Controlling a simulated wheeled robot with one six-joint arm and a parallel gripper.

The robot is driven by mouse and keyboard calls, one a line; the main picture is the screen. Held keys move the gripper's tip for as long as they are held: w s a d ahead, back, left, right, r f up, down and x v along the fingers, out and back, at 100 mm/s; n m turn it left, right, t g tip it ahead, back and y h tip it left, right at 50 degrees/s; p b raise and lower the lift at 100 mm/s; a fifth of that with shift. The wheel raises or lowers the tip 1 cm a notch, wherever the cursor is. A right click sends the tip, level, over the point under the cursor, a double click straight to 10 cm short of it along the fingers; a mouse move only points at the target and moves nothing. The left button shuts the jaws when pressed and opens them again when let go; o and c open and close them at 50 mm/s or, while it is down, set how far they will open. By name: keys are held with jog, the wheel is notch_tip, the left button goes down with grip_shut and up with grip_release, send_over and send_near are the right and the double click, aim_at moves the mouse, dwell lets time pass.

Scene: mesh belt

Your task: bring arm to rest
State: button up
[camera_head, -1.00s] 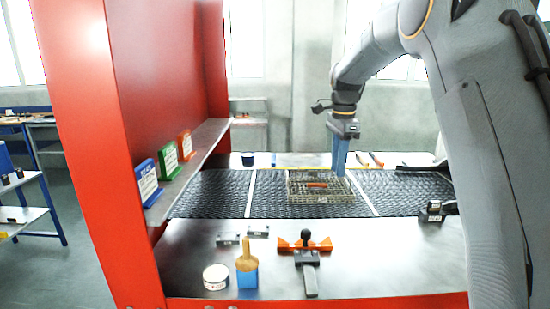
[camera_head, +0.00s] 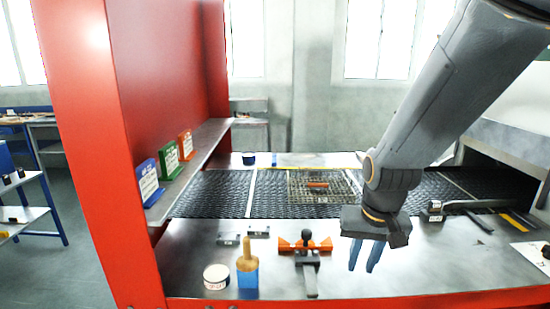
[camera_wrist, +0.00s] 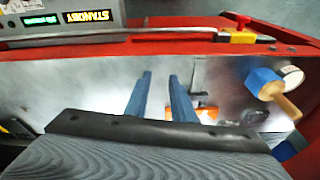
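My gripper (camera_head: 362,267) hangs at the right of centre in the head view, its two blue fingers pointing down over the dark front table. The fingers are apart with nothing between them. In the wrist view my gripper (camera_wrist: 160,77) also shows both blue fingers with an empty gap. My arm comes in from the upper right and bends down at the wrist. The fingers are right of the orange-and-black tool (camera_head: 306,250) and do not appear to touch anything.
A wire basket (camera_head: 345,197) holding an orange item stands on the mesh belt (camera_head: 215,195). A red post (camera_head: 95,130) stands at left. A display panel (camera_wrist: 60,20) shows in the wrist view.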

jog(key=s+f+n+g+b, duration=0.1)
jog(key=s+f+b, duration=0.2)
jog(key=f+b, duration=0.2)
jog(key=s+f+b, duration=0.3)
jog(key=f+b, duration=0.2)
jog(key=f, duration=0.3)
jog(key=shift+f+n+g, duration=0.3)
jog(key=shift+n+g, duration=0.1)
